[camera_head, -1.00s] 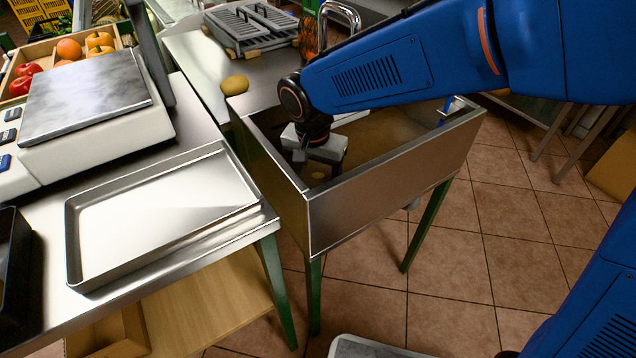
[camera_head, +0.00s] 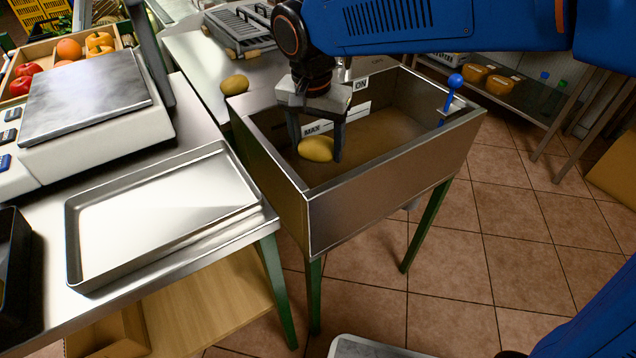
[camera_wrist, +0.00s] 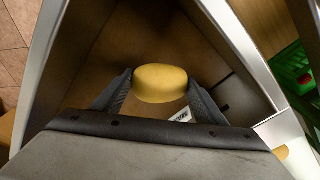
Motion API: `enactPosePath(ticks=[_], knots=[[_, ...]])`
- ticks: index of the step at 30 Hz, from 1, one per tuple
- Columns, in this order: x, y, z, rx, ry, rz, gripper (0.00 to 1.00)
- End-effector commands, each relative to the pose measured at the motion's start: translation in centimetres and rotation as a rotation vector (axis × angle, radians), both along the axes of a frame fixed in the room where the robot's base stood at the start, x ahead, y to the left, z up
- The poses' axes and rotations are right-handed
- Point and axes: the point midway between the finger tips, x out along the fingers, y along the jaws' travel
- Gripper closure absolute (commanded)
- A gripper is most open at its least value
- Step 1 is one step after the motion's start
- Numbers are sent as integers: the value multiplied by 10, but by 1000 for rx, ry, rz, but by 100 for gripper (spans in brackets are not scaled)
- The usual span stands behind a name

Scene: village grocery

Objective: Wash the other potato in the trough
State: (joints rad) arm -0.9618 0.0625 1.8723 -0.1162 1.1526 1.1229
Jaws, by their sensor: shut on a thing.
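My gripper (camera_head: 318,148) is shut on a yellow potato (camera_head: 317,149) and holds it inside the steel trough (camera_head: 385,190), near its left end. In the wrist view the potato (camera_wrist: 160,83) sits between the two fingertips, above the brownish trough floor. The potato looks clean and bright yellow. Another potato (camera_head: 234,84), duller and browner, lies on the steel counter beside the trough's back left corner. The trough has a blue-knobbed lever (camera_head: 454,82) at its right end and white labels reading MAX and ON inside.
An empty metal tray (camera_head: 160,215) lies on the left table, in front of a scale (camera_head: 85,100). A crate of fruit and vegetables (camera_head: 60,48) stands behind it. A grey slotted rack (camera_head: 245,30) is on the back counter. The trough's walls surround the gripper.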

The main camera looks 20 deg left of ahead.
Motion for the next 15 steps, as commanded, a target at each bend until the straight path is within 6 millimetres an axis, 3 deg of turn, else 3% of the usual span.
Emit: enactPosePath(ticks=[15], knots=[[0, 0, 59, 2, -1, -1, 61]])
